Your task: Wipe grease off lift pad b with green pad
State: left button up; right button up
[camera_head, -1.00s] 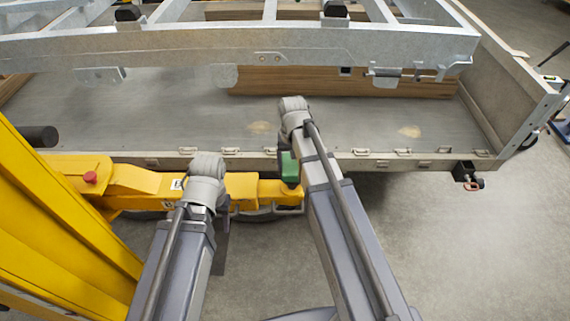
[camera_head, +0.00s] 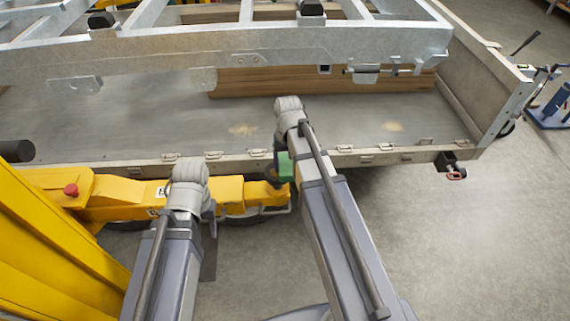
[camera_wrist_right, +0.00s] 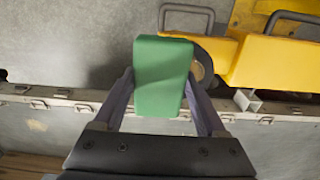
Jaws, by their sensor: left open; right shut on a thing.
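My right gripper (camera_head: 279,158) is shut on the green pad (camera_head: 284,166), a block that also shows in the right wrist view (camera_wrist_right: 163,75) between the two fingers. The yellow lift arm (camera_head: 225,190) lies below the trailer's side edge. A brownish round pad (camera_head: 277,190), apparently lift pad b, sits at its right end. It is partly hidden behind the green block in the right wrist view (camera_wrist_right: 203,68). I cannot tell whether block and pad touch, and no grease is clearly visible. My left gripper (camera_head: 210,222), open, hangs low over the yellow arm, mostly hidden by its wrist.
The trailer bed (camera_head: 140,115) with its latched side rail and the grey metal frame (camera_head: 290,60) fill the far side. A yellow post (camera_head: 50,250) stands at left, near a red knob (camera_head: 71,190). Concrete floor (camera_head: 460,250) is clear at right.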

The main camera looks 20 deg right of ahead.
aim_at(267, 172)
jog(key=shift+w+a+f, duration=0.1)
jog(key=shift+w+a, duration=0.1)
jog(key=shift+a, duration=0.65)
jog(key=shift+w+a, duration=0.2)
jog(key=shift+a, duration=0.6)
jog(key=shift+w+a, duration=0.25)
jog(key=shift+a, duration=0.55)
jog(key=shift+w+a, duration=0.25)
jog(key=shift+a, duration=0.55)
jog(key=shift+r, duration=0.2)
notch_tip(267, 172, up, 6)
jog(key=p, duration=0.6)
jog(key=shift+f, duration=0.1)
